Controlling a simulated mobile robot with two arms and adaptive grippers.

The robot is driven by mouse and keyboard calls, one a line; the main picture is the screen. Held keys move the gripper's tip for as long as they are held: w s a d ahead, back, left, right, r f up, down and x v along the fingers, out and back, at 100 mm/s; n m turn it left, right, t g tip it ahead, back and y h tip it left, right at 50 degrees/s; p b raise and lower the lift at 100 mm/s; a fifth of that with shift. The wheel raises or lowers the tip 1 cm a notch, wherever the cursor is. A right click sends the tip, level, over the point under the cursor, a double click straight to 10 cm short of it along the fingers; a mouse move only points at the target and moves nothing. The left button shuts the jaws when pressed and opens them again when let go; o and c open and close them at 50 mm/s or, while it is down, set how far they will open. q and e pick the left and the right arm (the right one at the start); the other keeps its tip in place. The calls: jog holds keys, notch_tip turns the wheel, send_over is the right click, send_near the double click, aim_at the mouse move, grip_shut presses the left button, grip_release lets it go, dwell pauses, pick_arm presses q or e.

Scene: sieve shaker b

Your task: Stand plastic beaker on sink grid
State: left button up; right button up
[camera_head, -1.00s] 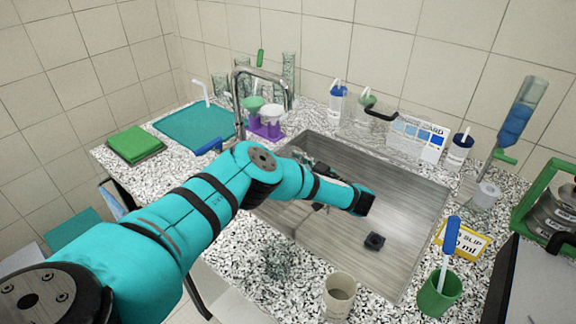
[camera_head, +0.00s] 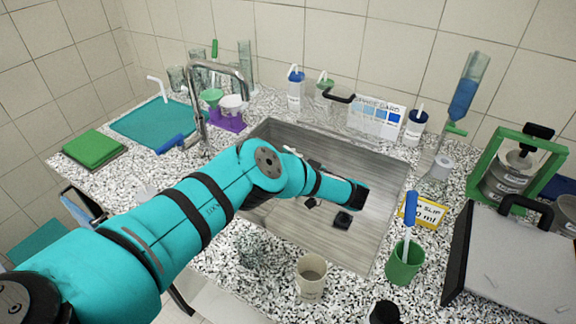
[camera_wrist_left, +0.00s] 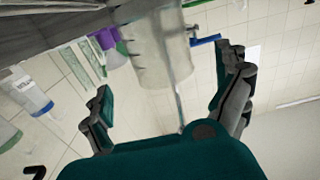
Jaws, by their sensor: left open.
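A translucent beaker (camera_wrist_left: 160,50) shows in the left wrist view, ahead of and partly between my left gripper's fingers. My left gripper (camera_wrist_left: 168,76) is open, and I see gaps between its fingertips and the beaker. In the head view the left arm reaches over the steel sink (camera_head: 380,215). Its hand is mostly hidden behind the arm, and I cannot pick out the beaker there. A separate sink grid cannot be made out; a small dark square piece (camera_head: 342,219) lies on the sink floor. My right gripper is not in view.
A beige cup (camera_head: 311,280) and a green cup (camera_head: 404,262) with a blue-handled tool stand at the front counter. A tap (camera_head: 203,105) and purple funnel stand (camera_head: 228,121) are at the back left. Bottles line the back. A grey case (camera_head: 510,262) is at right.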

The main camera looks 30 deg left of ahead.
pick_arm(q)
jog(key=shift+s+d, duration=0.2)
jog(key=shift+d, duration=1.95)
